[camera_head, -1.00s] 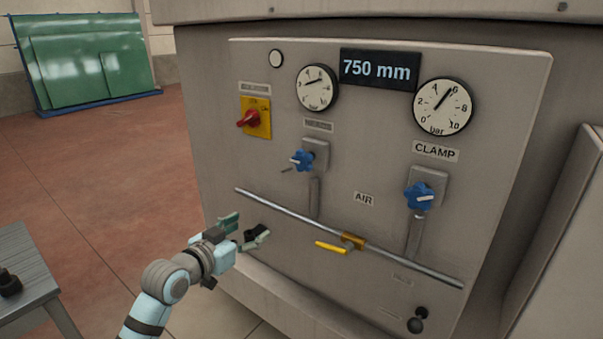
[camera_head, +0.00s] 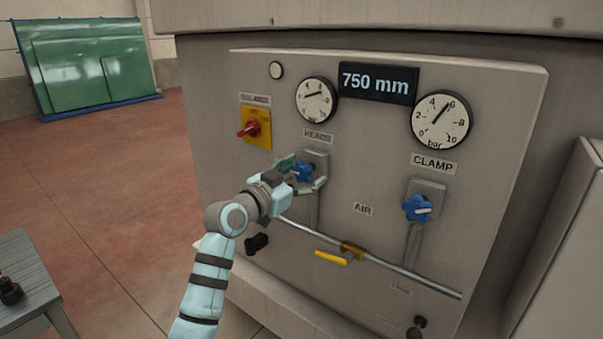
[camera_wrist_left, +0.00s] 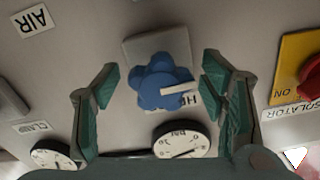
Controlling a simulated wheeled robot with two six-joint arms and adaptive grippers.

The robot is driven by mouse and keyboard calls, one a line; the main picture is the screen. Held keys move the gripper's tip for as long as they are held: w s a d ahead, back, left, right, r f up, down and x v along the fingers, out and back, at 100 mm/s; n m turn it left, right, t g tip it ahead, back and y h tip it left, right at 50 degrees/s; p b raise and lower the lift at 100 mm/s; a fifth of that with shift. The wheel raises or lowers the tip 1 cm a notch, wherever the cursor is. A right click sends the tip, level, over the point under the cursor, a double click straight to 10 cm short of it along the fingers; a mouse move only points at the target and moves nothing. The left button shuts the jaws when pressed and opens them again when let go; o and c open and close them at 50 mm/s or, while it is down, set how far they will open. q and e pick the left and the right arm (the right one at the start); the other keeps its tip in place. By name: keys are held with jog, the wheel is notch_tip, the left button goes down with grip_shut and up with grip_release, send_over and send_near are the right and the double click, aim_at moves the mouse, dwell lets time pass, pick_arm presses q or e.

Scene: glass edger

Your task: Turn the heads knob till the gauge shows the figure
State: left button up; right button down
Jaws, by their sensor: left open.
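The heads knob (camera_head: 304,172) is a blue lobed knob on a grey block under the "HEADS" label, and in the left wrist view the blue knob (camera_wrist_left: 163,82) shows a white pointer bar. My left gripper (camera_head: 306,178) is open, with its fingers on either side of the knob. In the left wrist view there are gaps between the fingers (camera_wrist_left: 158,85) and the knob. The heads gauge (camera_head: 316,99) is a round white dial above the knob; its fine figures are too small to read. A dark display (camera_head: 378,82) reads "750 mm". My right gripper is not in view.
A clamp knob (camera_head: 417,208) and clamp gauge (camera_head: 440,119) sit to the right. A red switch on a yellow plate (camera_head: 256,128) is at the left. A metal pipe (camera_head: 400,268) with a yellow lever (camera_head: 330,257) runs below. A grey table (camera_head: 28,283) stands at lower left.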

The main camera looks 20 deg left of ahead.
pick_arm(q)
jog(key=shift+a, duration=0.1)
jog(key=c, duration=1.2)
jog(key=shift+f+m+b, duration=0.15)
jog(key=shift+m+b, duration=0.75)
jog(key=shift+b, duration=0.05)
jog(key=m+b, duration=0.2)
jog(key=m, duration=0.1)
jog(key=m+b, duration=0.2)
jog(key=m, duration=0.2)
jog(key=shift+w, duration=0.1)
jog(key=shift+a+r+m+b, duration=0.15)
jog(key=shift+m+b, duration=0.4)
jog(key=shift+m, duration=1.05)
